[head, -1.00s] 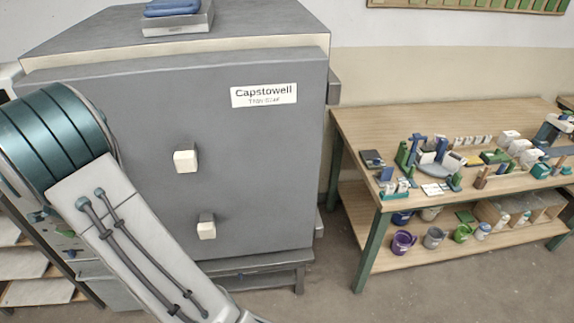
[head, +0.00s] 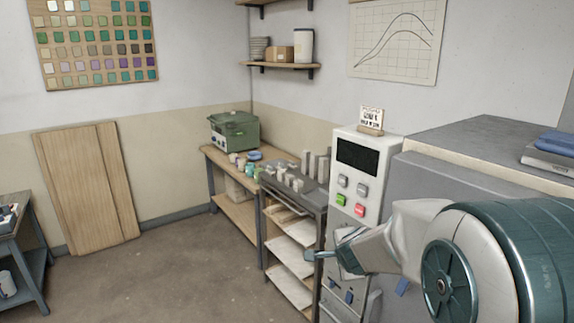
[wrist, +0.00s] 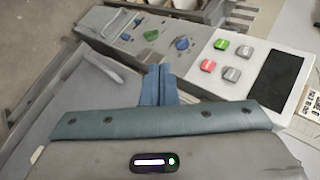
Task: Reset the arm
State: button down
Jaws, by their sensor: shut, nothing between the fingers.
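My gripper (head: 309,255) shows at the end of my arm in the head view, pointing left in front of the control panel and the shelf rack. In the wrist view my gripper (wrist: 158,72) has its blue fingers together, with nothing between them. My arm comes in from the lower right of the head view, with a large teal joint close to the camera.
A white control panel (head: 360,185) with coloured buttons stands beside the grey kiln (head: 455,150), close to my arm. A rack (head: 292,250) with pale shelves stands behind my gripper. A green machine (head: 235,130) sits on a wooden bench. Open floor (head: 165,285) lies at left.

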jog(key=s+a+r+n+g+y+b, duration=0.1)
jog(key=s+a+n+y, duration=0.1)
jog(key=s+n, duration=0.4)
jog(key=s+a+r+n+g+y+b, duration=0.1)
jog(key=s+a+n+g, duration=0.2)
jog(key=s, duration=0.5)
jog(key=s+d+f+n+g+h+b, duration=0.1)
jog(key=s+d+n, duration=0.1)
jog(key=s+n, duration=0.2)
jog(key=s+d+f+n+h, duration=0.1)
jog(key=s+d+f+n, duration=0.1)
jog(key=s, duration=0.8)
jog(key=shift+d+n+g+h+b, duration=0.3)
jog(key=shift+d+n+g+b, duration=0.1)
jog(key=shift+n, duration=0.5)
jog(key=shift+f, duration=0.1)
